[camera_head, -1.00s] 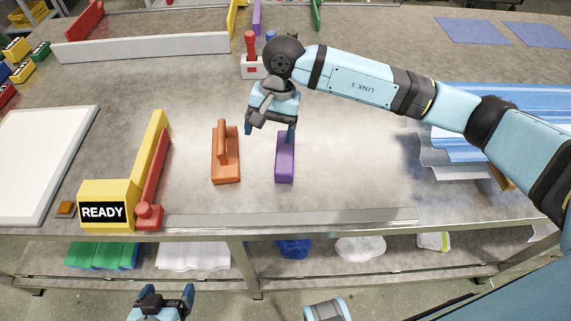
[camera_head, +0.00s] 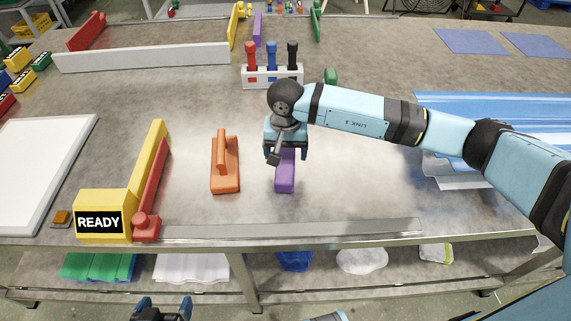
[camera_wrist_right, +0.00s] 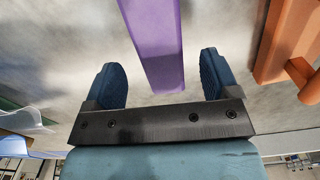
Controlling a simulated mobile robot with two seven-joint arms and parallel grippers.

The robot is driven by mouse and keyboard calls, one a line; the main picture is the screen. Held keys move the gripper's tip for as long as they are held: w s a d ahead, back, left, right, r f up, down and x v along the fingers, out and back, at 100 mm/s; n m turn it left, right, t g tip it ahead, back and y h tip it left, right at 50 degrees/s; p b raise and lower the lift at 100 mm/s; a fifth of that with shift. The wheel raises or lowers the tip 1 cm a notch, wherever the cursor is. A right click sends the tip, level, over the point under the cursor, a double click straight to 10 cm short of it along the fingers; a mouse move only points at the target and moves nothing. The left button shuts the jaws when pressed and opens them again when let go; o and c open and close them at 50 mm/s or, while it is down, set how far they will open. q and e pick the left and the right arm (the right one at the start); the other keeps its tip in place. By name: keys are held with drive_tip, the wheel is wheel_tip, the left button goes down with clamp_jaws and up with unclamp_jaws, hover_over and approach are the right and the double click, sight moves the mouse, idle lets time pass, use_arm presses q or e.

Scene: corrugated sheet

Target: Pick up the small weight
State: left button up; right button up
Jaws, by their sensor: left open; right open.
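A narrow purple block (camera_head: 285,178), which looks like the smaller weight, lies on the bench right of an orange weight (camera_head: 226,178) with a raised handle. My right gripper (camera_head: 287,154) is over the far end of the purple block and partly hides it. In the right wrist view, the gripper's fingers (camera_wrist_right: 160,77) are open, with the purple block (camera_wrist_right: 157,40) between them in the picture and nothing gripped. Any contact is unclear. The orange weight also shows in the right wrist view (camera_wrist_right: 288,42). My left gripper (camera_head: 165,306) is open and empty at the bottom edge.
A yellow READY stand (camera_head: 103,222) with a red bar is at the left front. A rack of colored-handled tools (camera_head: 272,77) stands behind the right gripper. Blue corrugated sheets (camera_head: 485,125) lie at the right.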

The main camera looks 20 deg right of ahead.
sight(285, 160)
wheel_tip(285, 160, down, 4)
drive_tip(key=shift+r, duration=0.1)
clamp_jaws()
drive_tip(key=shift+r, duration=0.2)
